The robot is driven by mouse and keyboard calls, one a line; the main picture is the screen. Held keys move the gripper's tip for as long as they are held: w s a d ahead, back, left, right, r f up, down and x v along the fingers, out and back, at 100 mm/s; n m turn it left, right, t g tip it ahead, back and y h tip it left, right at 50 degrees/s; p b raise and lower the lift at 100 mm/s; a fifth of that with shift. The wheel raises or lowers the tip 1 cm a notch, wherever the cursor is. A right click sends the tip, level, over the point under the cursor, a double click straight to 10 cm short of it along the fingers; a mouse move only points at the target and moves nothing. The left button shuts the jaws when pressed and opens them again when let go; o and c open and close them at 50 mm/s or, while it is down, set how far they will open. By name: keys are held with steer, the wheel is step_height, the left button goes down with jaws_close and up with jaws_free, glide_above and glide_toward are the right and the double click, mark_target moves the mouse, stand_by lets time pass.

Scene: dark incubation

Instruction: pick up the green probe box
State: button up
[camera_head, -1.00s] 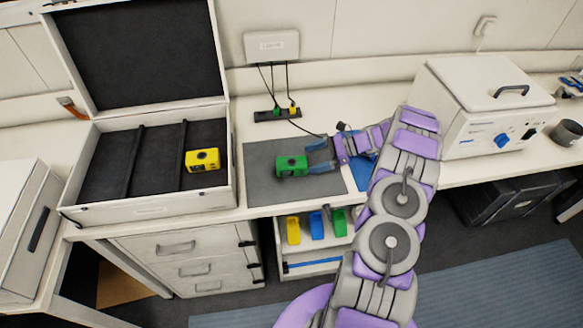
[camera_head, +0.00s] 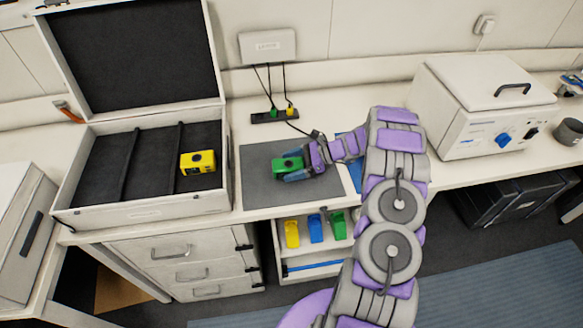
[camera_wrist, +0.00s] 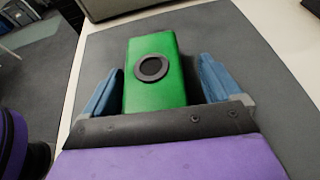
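The green probe box (camera_head: 287,165) lies on the dark grey mat (camera_head: 257,189) on the bench. In the wrist view the green box (camera_wrist: 153,90), with a black round ring on top, sits between the two blue fingers of my gripper (camera_wrist: 157,88). The fingers are spread on either side of it, with a gap visible at the right finger and a narrow one at the left. In the head view my gripper (camera_head: 294,168) is around the box and partly hides it.
An open case (camera_head: 140,212) with a yellow box (camera_head: 197,162) stands on the left. A white machine (camera_head: 480,105) stands on the right. A power strip (camera_head: 275,116) with cables lies behind the mat. Yellow, blue and green items sit on a shelf (camera_head: 310,267) below.

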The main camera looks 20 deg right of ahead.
steer(key=shift+a+r, duration=0.1)
steer(key=shift+a, duration=0.85)
steer(key=c, duration=0.6)
steer(key=shift+d, duration=0.35)
steer(key=c, duration=0.6)
steer(key=shift+c, duration=0.9)
